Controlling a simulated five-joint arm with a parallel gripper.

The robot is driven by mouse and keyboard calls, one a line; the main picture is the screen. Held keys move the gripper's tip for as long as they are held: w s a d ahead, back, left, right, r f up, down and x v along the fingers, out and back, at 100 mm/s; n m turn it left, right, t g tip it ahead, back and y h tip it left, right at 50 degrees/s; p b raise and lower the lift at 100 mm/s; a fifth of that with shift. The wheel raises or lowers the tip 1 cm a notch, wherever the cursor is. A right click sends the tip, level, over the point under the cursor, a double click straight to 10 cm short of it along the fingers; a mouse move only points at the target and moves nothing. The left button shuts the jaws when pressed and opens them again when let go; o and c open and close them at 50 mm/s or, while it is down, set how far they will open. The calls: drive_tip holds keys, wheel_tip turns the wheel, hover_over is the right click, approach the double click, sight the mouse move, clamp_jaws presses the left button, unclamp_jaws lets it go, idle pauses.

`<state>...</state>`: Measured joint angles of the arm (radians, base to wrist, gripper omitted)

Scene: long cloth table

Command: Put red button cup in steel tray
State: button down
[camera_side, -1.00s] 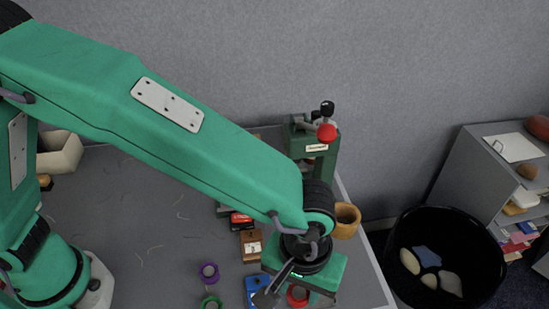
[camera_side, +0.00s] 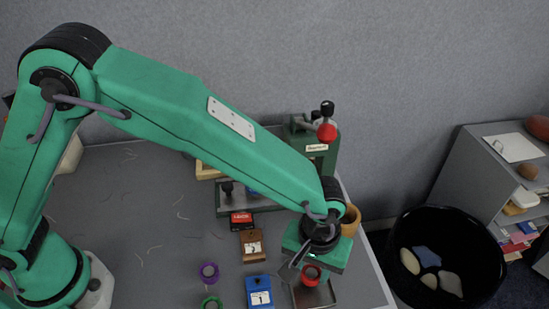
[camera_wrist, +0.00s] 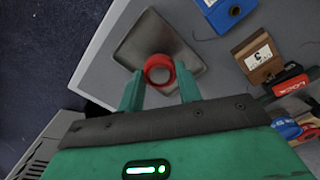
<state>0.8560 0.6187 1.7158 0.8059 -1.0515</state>
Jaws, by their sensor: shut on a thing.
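The red button cup (camera_side: 311,276) is a small red ring-shaped cup, which also shows in the wrist view (camera_wrist: 149,66). My gripper (camera_wrist: 159,74) is shut on it, with one green finger on each side. In the side view my gripper (camera_side: 308,266) is at the right part of the table. The steel tray (camera_side: 323,296) is a shallow metal tray, partly hidden behind the gripper and cup. In the wrist view the cup overlaps the tray (camera_wrist: 142,35); I cannot tell how high it is above the tray floor.
Left of the tray are a blue block (camera_side: 259,291), a brown block (camera_side: 251,245) and a red-and-black box (camera_side: 241,219). A wooden cup (camera_side: 350,219) and a green press (camera_side: 318,150) stand behind. The table's right edge is close.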

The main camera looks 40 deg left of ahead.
sight(311, 272)
drive_tip(key=shift+f, duration=1.1)
drive_tip(key=shift+f, duration=0.15)
drive_tip(key=c, duration=1.2)
unclamp_jaws()
drive_tip(key=shift+c, duration=0.2)
wheel_tip(311, 272, up, 12)
drive_tip(key=shift+r, duration=0.2)
drive_tip(key=shift+a, duration=0.1)
